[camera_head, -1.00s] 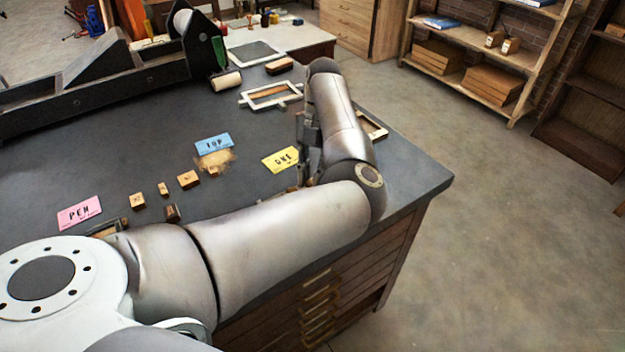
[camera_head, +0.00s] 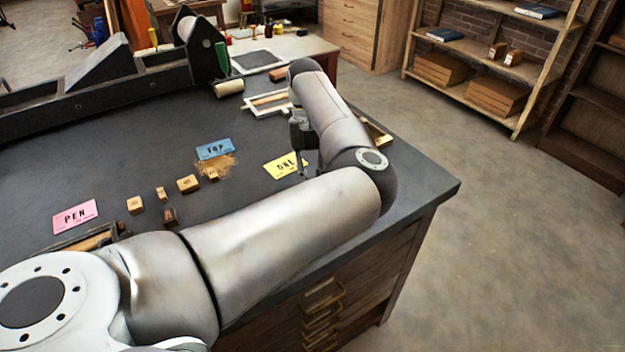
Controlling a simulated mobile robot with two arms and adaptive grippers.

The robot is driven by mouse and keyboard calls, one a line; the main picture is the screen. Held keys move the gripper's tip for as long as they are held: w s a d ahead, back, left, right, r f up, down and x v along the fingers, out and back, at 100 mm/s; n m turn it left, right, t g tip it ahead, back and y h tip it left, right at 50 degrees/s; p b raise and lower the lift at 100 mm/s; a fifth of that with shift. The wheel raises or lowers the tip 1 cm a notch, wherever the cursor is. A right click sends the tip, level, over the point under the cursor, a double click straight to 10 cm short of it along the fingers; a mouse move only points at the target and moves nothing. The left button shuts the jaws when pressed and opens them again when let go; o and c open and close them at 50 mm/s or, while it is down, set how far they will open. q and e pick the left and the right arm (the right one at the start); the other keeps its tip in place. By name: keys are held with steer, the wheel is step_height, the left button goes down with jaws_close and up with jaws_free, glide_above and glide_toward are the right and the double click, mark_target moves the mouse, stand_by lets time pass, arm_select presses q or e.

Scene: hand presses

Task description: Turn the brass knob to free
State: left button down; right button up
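I cannot make out a brass knob in this view. A black press (camera_head: 95,93) with a long frame, a sloped block and a green-edged upright stands at the back left of the dark table. My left arm comes in from the lower left and reaches across the table's near right part. My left gripper (camera_head: 304,165) points down beside the yellow card (camera_head: 284,166), seen side-on. Nothing shows clearly between its fingers, and I cannot tell how far apart they are. The arm hides part of the table's near side. My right gripper is not in view.
Pink (camera_head: 75,217) and blue (camera_head: 215,149) lettered cards lie on the dark table (camera_head: 110,150), with several small wooden blocks (camera_head: 188,184) between them. A pale frame (camera_head: 268,103) lies behind the gripper. A wooden shelf (camera_head: 520,75) stands beyond open floor at the right.

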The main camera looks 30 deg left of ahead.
arm_select(q)
steer(key=c, duration=1.3)
jaws_free()
